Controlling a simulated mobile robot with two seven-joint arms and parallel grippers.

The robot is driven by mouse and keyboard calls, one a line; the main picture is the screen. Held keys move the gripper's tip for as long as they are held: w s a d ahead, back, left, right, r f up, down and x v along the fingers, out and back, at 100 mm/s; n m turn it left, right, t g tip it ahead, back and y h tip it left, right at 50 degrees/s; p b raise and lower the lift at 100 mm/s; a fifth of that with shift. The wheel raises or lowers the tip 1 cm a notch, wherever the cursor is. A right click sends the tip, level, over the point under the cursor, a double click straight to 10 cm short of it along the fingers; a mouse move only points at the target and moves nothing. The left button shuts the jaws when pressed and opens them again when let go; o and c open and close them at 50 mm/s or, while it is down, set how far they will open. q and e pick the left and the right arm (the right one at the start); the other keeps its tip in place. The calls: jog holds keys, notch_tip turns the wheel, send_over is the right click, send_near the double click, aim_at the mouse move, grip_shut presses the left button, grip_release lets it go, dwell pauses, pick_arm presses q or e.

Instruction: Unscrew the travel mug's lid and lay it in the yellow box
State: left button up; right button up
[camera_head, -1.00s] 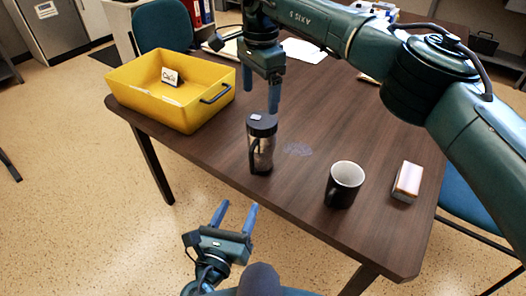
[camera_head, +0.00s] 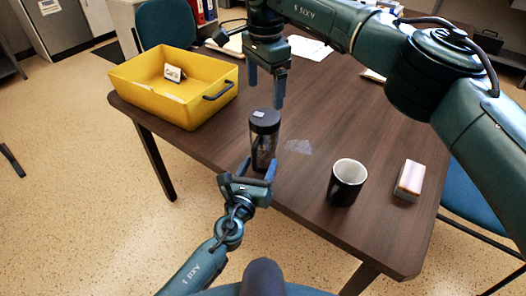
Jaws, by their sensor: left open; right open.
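The travel mug (camera_head: 262,146) stands upright on the dark wooden table, its black lid (camera_head: 265,118) on top. The yellow box (camera_head: 152,96) is on the table's left end, with a black handle on its near right side and a small white card inside. My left gripper (camera_head: 257,170) is open at the mug's lower part, its fingers on either side of it; I cannot tell whether they touch it. My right gripper (camera_head: 265,98) is open, pointing down just above the lid, apart from it.
A black mug (camera_head: 346,183) and a white-topped block (camera_head: 409,180) stand on the table (camera_head: 300,200) to the right. Papers (camera_head: 306,47) lie at the back. A faint pale smudge is right of the travel mug. Chairs stand behind and at the right.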

pick_arm(q)
grip_shut()
dwell(0.7)
